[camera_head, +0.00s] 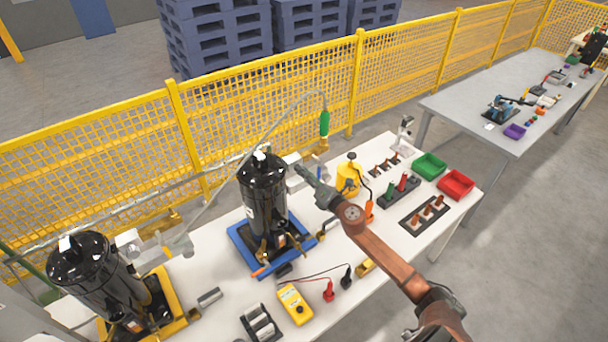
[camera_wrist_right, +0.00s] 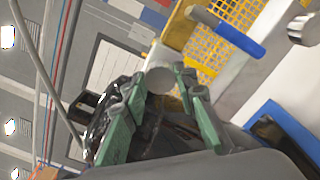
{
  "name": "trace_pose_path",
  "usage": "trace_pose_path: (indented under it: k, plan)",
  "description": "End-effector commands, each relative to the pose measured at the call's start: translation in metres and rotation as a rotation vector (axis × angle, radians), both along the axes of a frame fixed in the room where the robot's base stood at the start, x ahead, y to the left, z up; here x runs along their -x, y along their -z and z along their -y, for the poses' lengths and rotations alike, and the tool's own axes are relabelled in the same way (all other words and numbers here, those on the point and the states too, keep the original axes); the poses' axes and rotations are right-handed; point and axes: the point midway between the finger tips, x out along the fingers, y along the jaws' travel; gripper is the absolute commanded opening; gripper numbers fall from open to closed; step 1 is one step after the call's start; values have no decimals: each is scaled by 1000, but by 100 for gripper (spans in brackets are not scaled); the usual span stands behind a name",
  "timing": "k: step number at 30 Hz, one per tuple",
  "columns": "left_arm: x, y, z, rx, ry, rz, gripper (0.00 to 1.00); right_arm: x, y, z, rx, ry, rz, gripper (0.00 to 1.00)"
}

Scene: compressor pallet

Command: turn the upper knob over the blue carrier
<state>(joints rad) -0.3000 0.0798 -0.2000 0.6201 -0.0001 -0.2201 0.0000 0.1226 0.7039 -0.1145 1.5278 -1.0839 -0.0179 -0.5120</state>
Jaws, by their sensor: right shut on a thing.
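A black compressor (camera_head: 262,195) stands upright on the blue carrier (camera_head: 242,250) in the middle of the table. Beside its upper part, pale fittings show in the head view. My right gripper (camera_head: 302,172) reaches them from the right. In the wrist view the green fingers of my right gripper (camera_wrist_right: 164,84) stand on both sides of a round, pale grey knob (camera_wrist_right: 160,79) and are shut on it. Its turn angle cannot be read. The knob is too small and covered to make out clearly in the head view. My left gripper is not in view.
Another black compressor (camera_head: 92,275) stands on a yellow carrier (camera_head: 176,304) at the left. A yellow meter (camera_head: 295,303) with leads lies in front. Green (camera_head: 429,165) and red bins (camera_head: 455,184) stand at the right.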

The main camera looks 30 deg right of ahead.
Motion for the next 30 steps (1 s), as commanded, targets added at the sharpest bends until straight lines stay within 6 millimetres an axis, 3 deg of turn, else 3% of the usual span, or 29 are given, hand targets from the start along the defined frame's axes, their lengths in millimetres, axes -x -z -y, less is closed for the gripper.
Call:
trace_pose_path:
  k: [22, 23, 30]
  plan:
    - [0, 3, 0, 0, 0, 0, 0, 1, 3, -1, 85, -2, 2, 2]
    - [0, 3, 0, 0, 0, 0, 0, 1, 3, -1, 85, -2, 2, 28]
    - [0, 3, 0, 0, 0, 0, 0, 0, 2, 0, 83, -1, 4, 44]
